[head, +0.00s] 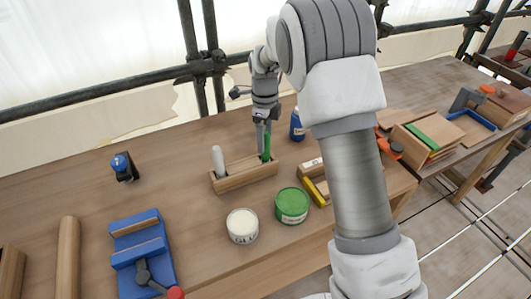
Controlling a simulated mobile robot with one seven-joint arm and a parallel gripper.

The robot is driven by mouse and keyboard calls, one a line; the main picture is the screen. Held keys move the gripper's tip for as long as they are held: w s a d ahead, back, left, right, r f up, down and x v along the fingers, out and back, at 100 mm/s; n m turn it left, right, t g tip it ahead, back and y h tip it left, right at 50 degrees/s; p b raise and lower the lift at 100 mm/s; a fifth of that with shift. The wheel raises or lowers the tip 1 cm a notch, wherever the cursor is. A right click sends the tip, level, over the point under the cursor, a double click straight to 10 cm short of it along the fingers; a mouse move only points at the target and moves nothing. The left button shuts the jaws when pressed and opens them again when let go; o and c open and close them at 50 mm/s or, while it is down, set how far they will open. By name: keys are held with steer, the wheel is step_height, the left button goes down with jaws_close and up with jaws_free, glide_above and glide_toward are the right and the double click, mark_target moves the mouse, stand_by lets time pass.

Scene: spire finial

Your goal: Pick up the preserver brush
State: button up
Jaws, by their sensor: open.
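A wooden holder (240,181) on the bench has two upright brush handles in it. A white handle (218,160) stands at its left end, and a green handle (267,147), which looks like the preserver brush, stands at its right end. My gripper (263,146) points down at the green handle, with its fingers beside or around it. It is open; whether a finger touches the handle cannot be told. The brush's lower end is hidden in the holder.
A white glue tin (242,227) and a green tin (291,206) stand in front of the holder. A blue bottle (297,126) is close to the right of my gripper. A blue jig (143,255) lies front left. Scaffold poles (150,78) run behind.

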mark_target(266, 150)
steer(key=shift+f, duration=2.75)
steer(key=shift+d, duration=0.1)
steer(key=shift+c, duration=0.3)
jaws_close()
